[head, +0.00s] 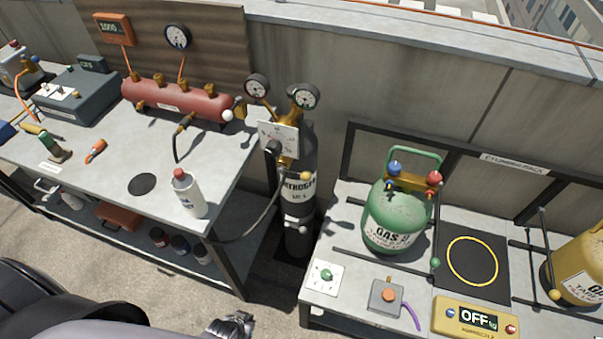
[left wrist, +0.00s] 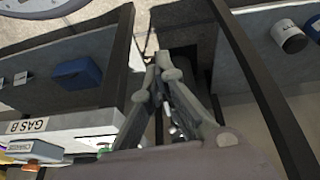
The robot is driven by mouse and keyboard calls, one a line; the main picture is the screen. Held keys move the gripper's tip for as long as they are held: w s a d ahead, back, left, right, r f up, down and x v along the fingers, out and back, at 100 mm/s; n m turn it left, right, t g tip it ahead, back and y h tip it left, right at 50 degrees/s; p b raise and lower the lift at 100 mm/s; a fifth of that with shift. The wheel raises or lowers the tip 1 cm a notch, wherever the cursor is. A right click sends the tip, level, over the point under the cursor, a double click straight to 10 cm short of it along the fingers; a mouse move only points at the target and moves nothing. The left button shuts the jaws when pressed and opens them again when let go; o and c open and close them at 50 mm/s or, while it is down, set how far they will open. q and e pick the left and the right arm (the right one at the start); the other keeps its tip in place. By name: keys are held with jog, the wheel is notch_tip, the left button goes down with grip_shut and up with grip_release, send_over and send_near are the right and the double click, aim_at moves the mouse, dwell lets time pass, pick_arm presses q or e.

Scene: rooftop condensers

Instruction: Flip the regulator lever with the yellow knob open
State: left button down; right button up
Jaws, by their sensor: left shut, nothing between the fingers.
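The regulator (head: 280,138) with two round gauges sits on top of the dark nitrogen cylinder (head: 301,208), between the two tables. A lever with a yellow knob (head: 306,176) sticks out at the regulator's lower right, in front of the cylinder. My left gripper (head: 235,324) is at the bottom edge of the head view, well below and apart from the knob. In the left wrist view its fingers (left wrist: 163,66) are shut and empty. I cannot make out the knob in that view. My right gripper is not in view.
The left table (head: 110,170) holds a red manifold (head: 177,100) and a white bottle (head: 187,193). A grey hose hangs beside the cylinder. The right table (head: 345,225) holds a green gas cylinder (head: 397,213) and a yellow scale (head: 475,317). The gap between the tables is narrow.

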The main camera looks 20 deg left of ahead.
pick_arm(q)
jog(key=w+r+n+t, duration=0.2)
jog(key=w+r+t, duration=0.1)
jog(key=w+r, duration=0.85)
jog(key=n+t+h+b, duration=0.1)
jog(key=n+t+h, duration=0.15)
jog(key=t, duration=0.35)
send_near(297, 174)
notch_tip(297, 174, up, 4)
jog(key=s, duration=0.2)
jog(key=shift+d+r+m+h, duration=0.15)
jog(key=shift+m+h, duration=0.1)
jog(key=shift+m, duration=0.2)
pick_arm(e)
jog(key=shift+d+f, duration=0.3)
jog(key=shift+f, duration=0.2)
pick_arm(q)
jog(key=p+x, duration=0.1)
jog(key=x, duration=0.9)
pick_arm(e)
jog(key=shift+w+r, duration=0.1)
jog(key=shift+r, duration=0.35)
pick_arm(q)
jog(key=shift+s, duration=0.1)
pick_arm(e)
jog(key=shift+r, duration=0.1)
